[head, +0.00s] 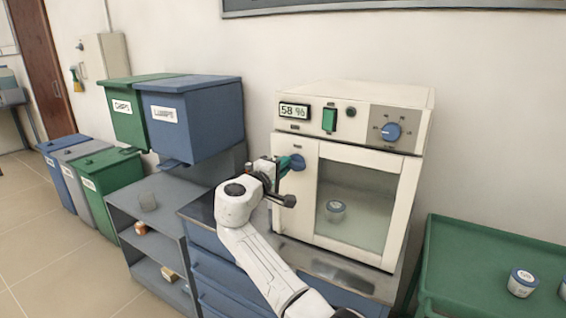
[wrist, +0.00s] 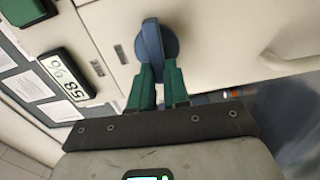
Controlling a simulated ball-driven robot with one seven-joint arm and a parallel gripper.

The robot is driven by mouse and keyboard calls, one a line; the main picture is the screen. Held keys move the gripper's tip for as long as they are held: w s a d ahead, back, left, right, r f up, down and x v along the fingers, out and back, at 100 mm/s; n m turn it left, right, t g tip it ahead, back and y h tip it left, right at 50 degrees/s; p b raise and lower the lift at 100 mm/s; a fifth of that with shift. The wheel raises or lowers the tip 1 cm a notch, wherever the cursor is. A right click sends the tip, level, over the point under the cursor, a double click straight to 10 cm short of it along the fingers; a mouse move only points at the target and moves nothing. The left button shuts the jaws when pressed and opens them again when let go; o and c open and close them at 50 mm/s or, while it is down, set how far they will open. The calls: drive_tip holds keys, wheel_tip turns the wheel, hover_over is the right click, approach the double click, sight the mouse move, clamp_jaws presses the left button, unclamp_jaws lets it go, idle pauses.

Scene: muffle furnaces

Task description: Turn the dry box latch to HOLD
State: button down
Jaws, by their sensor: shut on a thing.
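The dry box (head: 348,150) is a cream cabinet with a glass-windowed door. Its latch (head: 298,161) is a blue knob at the door's upper left; in the wrist view the latch (wrist: 155,41) shows from close up. My gripper (head: 287,163) reaches it from the left. In the wrist view my gripper's green fingers (wrist: 156,76) are shut on the latch's lower part. A label reading HOLD cannot be made out, and the latch's exact setting is unclear.
Above the door are a display (head: 294,110) reading 58 %, a green switch (head: 329,119) and a blue dial (head: 391,131). A green tray (head: 460,250) with jars is at right; grey shelves (head: 150,222) and bins (head: 190,118) are at left.

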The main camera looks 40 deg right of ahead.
drive_tip(key=shift+w+a+f+n, duration=0.1)
drive_tip(key=shift+n, duration=0.4)
drive_tip(key=c, duration=1.1)
unclamp_jaws()
drive_tip(key=b+v, duration=0.1)
drive_tip(key=v, duration=0.9)
drive_tip(key=shift+a, duration=0.35)
